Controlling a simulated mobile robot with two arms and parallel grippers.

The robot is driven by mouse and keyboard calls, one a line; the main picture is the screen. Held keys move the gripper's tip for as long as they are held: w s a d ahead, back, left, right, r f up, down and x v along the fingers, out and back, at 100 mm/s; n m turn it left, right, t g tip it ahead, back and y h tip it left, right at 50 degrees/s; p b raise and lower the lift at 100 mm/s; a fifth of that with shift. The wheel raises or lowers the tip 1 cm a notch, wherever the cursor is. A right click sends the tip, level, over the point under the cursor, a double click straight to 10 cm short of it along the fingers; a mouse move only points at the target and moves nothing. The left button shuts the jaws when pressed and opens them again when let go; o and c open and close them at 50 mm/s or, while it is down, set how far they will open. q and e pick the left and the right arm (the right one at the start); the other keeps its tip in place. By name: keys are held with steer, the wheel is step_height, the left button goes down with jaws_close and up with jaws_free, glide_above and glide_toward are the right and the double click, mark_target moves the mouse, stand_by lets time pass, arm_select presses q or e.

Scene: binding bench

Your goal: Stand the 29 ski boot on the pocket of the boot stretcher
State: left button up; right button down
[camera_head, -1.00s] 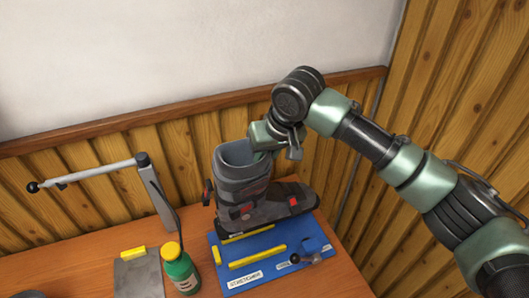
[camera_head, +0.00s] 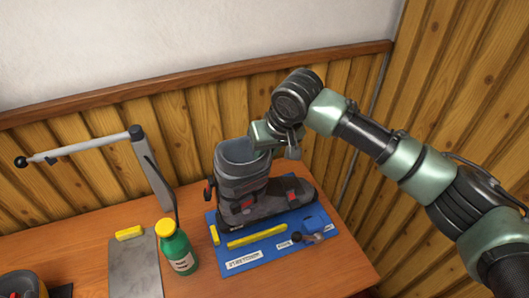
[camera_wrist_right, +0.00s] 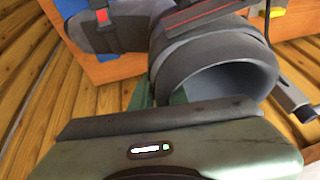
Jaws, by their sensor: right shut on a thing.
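A dark grey ski boot (camera_head: 243,188) is upright over the back of the blue boot stretcher board (camera_head: 290,238), toe to the right. No size number is legible on it. Yellow strips (camera_head: 257,236) show along the boot's front side and at its heel end; the rear of the pocket is hidden. The sole is at or just above the board; I cannot tell if it touches. My right gripper (camera_head: 268,137) is shut on the boot's upper cuff, which also shows in the right wrist view (camera_wrist_right: 205,60). My left gripper is out of view.
A green bottle with a yellow cap (camera_head: 177,248) stands left of the board. Beyond it are a grey plate (camera_head: 135,270) and a post with a lever arm (camera_head: 150,170). The wooden wall is close behind.

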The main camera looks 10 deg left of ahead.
steer(key=shift+f+b, duration=0.35)
steer(key=shift+f, duration=1.75)
steer(key=shift+w+f, duration=0.1)
